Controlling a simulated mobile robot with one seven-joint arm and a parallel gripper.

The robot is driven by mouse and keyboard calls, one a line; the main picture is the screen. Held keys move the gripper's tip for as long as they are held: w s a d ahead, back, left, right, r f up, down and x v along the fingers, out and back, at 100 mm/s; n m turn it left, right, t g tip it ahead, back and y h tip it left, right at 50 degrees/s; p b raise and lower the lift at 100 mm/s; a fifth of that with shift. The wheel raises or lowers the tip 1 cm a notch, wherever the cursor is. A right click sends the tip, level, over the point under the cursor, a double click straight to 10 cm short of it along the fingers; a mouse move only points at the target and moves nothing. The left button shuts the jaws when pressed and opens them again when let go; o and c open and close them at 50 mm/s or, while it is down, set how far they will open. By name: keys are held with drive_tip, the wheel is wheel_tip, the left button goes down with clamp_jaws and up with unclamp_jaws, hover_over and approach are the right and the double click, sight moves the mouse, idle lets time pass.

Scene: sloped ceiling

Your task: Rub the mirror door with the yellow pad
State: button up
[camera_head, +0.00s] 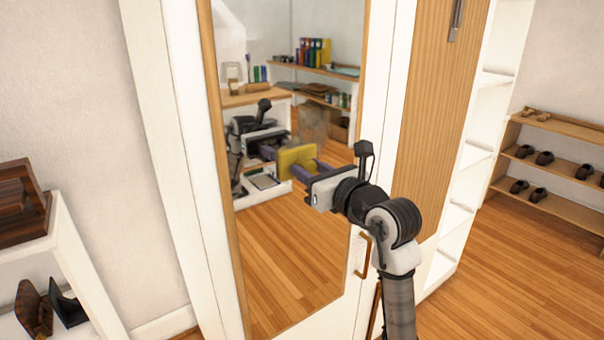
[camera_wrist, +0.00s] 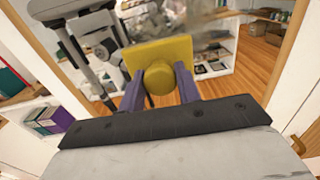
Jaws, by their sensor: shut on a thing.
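The mirror door (camera_head: 290,260) stands upright in a light wooden frame and reflects the room and my own body. A brownish-grey smudged patch (camera_head: 313,122) shows on its glass, above and right of the pad; it also shows in the wrist view (camera_wrist: 190,18). My gripper (camera_head: 308,172) has its purple fingers shut on the round yellow knob (camera_wrist: 159,77) of the yellow pad (camera_head: 296,160). The square pad (camera_wrist: 165,50) faces the glass. I cannot tell whether it touches the mirror.
A brass handle (camera_head: 362,255) sits on the door's right side. A wooden panel (camera_head: 440,110) and white shelves (camera_head: 468,160) stand to the right. A shoe rack (camera_head: 548,160) is farther right. A white shelf unit (camera_head: 75,250) with brown objects stands at the left.

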sight(288, 152)
drive_tip(key=shift+w+d, duration=0.85)
drive_tip(key=shift+d, duration=0.3)
drive_tip(key=shift+w+d, duration=0.9)
drive_tip(key=shift+d, duration=0.3)
drive_tip(key=shift+w+d, duration=0.85)
drive_tip(key=shift+d, duration=0.3)
drive_tip(key=shift+r+p, duration=0.95)
drive_tip(key=shift+r, duration=0.7)
drive_tip(key=shift+s+a+b, duration=0.1)
drive_tip(key=shift+s+a, duration=0.7)
drive_tip(key=shift+a, duration=0.25)
drive_tip(key=shift+s+a+b, duration=0.15)
drive_tip(key=shift+s+a, duration=0.6)
drive_tip(key=shift+a, duration=0.3)
drive_tip(key=shift+s+a+b, duration=0.1)
drive_tip(key=shift+s+a, duration=0.7)
drive_tip(key=shift+a, duration=0.25)
